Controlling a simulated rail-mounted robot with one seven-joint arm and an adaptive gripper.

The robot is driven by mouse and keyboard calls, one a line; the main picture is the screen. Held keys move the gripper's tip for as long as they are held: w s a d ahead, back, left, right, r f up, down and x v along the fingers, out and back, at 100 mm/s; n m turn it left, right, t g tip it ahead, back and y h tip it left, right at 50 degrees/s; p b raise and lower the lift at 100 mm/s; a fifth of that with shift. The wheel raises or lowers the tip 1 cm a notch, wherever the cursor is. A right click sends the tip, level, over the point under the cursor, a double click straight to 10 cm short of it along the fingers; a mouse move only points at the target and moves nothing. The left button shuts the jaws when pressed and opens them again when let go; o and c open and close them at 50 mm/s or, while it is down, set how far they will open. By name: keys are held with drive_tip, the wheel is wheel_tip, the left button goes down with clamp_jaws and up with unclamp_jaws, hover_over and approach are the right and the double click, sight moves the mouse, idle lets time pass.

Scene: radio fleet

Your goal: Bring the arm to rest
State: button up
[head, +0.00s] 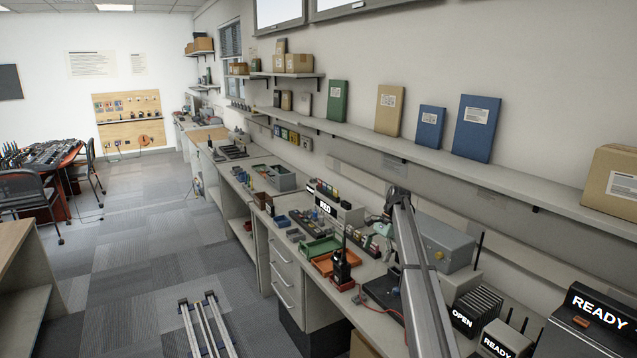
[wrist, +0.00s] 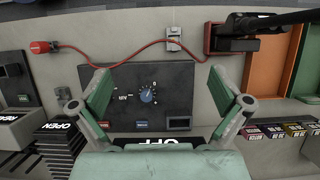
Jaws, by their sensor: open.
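My gripper (wrist: 158,88) is open in the wrist view, its two green fingers spread wide with nothing between them. A display at the panel's near edge, partly hidden by my gripper, seems to read OFF. In the head view my arm rises across the bench, and part of the greenish gripper (head: 377,226) shows behind it, above the bench; its fingertips are not clear there.
A black radio (head: 342,266) stands at the orange tray (head: 322,264), beside a green tray (head: 316,248). A red cable (wrist: 120,61) crosses behind the panel. A grey box (head: 444,244) and READY and OPEN units (head: 463,318) stand right.

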drive_tip(key=s+a+f+n+t+h, duration=0.1)
drive_tip(key=s+a+f+n, duration=0.15)
drive_tip(key=s+f, duration=0.9)
drive_tip(key=s+a+f+n+h, duration=0.1)
drive_tip(key=s+f+n, duration=0.2)
drive_tip(key=s+f, duration=0.85)
drive_tip(key=s+f+n+t+h, duration=0.1)
drive_tip(key=s+f+n, duration=0.15)
drive_tip(key=s, duration=1.25)
drive_tip(key=s+f+n+h, duration=0.1)
drive_tip(key=s+n, duration=0.3)
drive_tip(key=s, duration=1)
drive_tip(key=s+f+g+b, duration=0.1)
drive_tip(key=s+f+g, duration=0.2)
drive_tip(key=s+f, duration=0.8)
drive_tip(key=s+f+g+b, duration=0.2)
drive_tip(key=s+f, duration=0.9)
drive_tip(key=s, duration=0.6)
drive_tip(key=shift+a+g, duration=0.3)
drive_tip(key=shift+g, duration=0.5)
drive_tip(key=shift+s, duration=0.1)
